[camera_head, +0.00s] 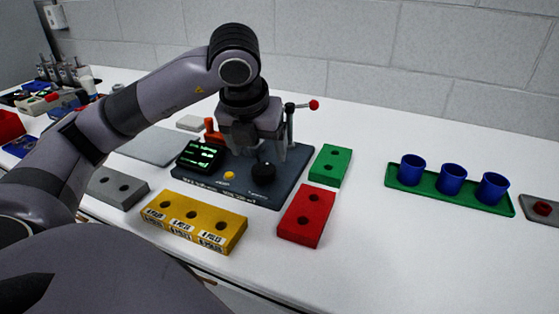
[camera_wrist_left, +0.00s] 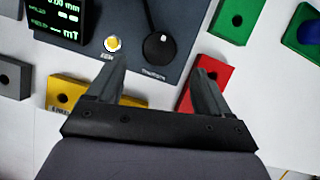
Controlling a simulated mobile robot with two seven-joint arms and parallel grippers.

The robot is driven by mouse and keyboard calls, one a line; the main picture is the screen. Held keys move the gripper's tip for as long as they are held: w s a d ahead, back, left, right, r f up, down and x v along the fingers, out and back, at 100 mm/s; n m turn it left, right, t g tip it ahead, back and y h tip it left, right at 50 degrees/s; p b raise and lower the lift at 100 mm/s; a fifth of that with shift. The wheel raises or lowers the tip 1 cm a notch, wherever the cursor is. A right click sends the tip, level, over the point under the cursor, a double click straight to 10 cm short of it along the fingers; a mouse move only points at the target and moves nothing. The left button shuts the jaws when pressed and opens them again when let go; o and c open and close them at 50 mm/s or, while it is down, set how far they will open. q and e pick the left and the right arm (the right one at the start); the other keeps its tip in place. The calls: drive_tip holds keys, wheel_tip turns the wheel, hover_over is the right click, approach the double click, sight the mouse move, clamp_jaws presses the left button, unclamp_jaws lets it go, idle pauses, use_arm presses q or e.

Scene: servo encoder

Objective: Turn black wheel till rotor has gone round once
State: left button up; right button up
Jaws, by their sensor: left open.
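The black wheel (camera_head: 263,171) is a round knob on a dark encoder board (camera_head: 264,198). The wheel also shows in the wrist view (camera_wrist_left: 157,48), with a small pale dot near its upper right edge. My left gripper (camera_head: 259,156) is open above the board, close to the wheel. In the wrist view its fingers (camera_wrist_left: 162,70) stand apart, left and right of the wheel's lower side, with nothing between them. A display (camera_head: 201,154) with green text and a yellow button (camera_head: 229,175) sit left of the wheel. I cannot make out the rotor; the gripper covers part of the board.
A yellow block (camera_head: 193,235), a red block (camera_head: 298,231), a green block (camera_head: 330,161) and a grey block (camera_head: 130,194) surround the board. A red-tipped lever (camera_head: 313,105) rises behind it. A green tray (camera_head: 402,183) with blue cups stands right. The front right table is clear.

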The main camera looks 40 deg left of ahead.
sight(263, 170)
use_arm(q)
drive_tip(key=x, duration=0.6)
drive_tip(key=shift+f, duration=0.35)
drive_tip(key=c, duration=1)
